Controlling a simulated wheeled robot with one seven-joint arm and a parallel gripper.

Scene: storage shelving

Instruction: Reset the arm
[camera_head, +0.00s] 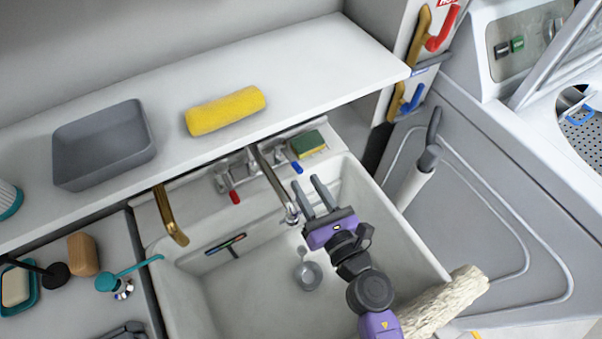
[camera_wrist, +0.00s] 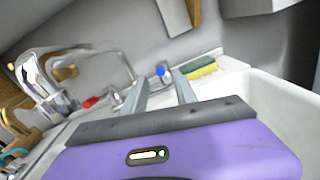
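My gripper (camera_head: 315,194) is purple and black with two grey parallel fingers. It is over the right part of the white sink (camera_head: 195,300), close to the faucet (camera_head: 274,186). The fingers point toward the back wall of the sink. They are apart with nothing between them, so the gripper is open and empty. In the wrist view the two fingers of my gripper (camera_wrist: 162,92) also show spread, with the green and yellow sponge (camera_wrist: 199,68) and the blue tap handle (camera_wrist: 162,71) beyond them.
A white shelf (camera_head: 300,70) runs above the sink's back edge, holding a grey bin (camera_head: 104,145) and a yellow roll (camera_head: 225,111). A rough pale roll (camera_head: 445,305) lies near the sink's right edge, beside my arm.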

